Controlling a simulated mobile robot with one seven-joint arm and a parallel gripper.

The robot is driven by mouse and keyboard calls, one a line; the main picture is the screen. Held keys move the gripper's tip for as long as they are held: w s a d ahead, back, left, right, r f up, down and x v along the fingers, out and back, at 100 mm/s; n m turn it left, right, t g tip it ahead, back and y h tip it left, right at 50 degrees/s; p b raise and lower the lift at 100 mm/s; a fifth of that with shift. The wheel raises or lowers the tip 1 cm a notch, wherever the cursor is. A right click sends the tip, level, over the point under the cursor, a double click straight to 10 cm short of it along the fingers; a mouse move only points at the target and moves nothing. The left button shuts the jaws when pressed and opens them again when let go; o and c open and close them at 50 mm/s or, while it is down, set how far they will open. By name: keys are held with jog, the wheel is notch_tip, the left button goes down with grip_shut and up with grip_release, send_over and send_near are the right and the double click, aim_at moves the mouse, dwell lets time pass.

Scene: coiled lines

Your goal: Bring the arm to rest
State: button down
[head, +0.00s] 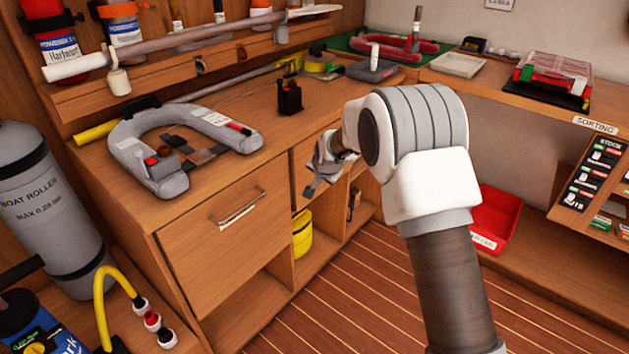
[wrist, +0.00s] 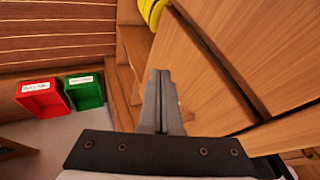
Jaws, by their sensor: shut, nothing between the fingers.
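My gripper (head: 322,168) is in front of the wooden cabinet (head: 180,240) in the head view, beside the drawer and below the worktop edge. In the wrist view my gripper (wrist: 161,75) points away from the camera, its two fingers together with nothing between them. My white and grey arm reaches in from the lower right of the head view and hides part of the cabinet and floor behind it.
A yellow object (head: 302,233) sits in an open cabinet compartment. A red bin (head: 497,219) stands at right, and a green bin (wrist: 84,91) shows in the wrist view. The plank floor (head: 330,300) is clear.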

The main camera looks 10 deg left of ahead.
jog(key=s+d+r+n+h+p, duration=0.1)
jog(key=s+d+r, duration=0.75)
jog(key=r, duration=0.25)
jog(key=s+d+r+n, duration=0.1)
jog(key=s+d+r, duration=0.6)
jog(key=s+r, duration=0.25)
jog(key=s+d+r+n+h+p, duration=0.1)
jog(key=s+d, duration=0.2)
jog(key=s, duration=0.5)
jog(key=s+d+r+n+g, duration=0.1)
jog(key=s+d, duration=0.3)
jog(key=s, duration=0.4)
jog(key=s+d+r+n+h+p, duration=0.1)
jog(key=s+d+r, duration=0.15)
jog(key=s, duration=0.55)
notch_tip(320, 180, up, 17)
jog(key=p, duration=1.7)
jog(key=shift+p, duration=0.3)
jog(key=shift+d, duration=0.1)
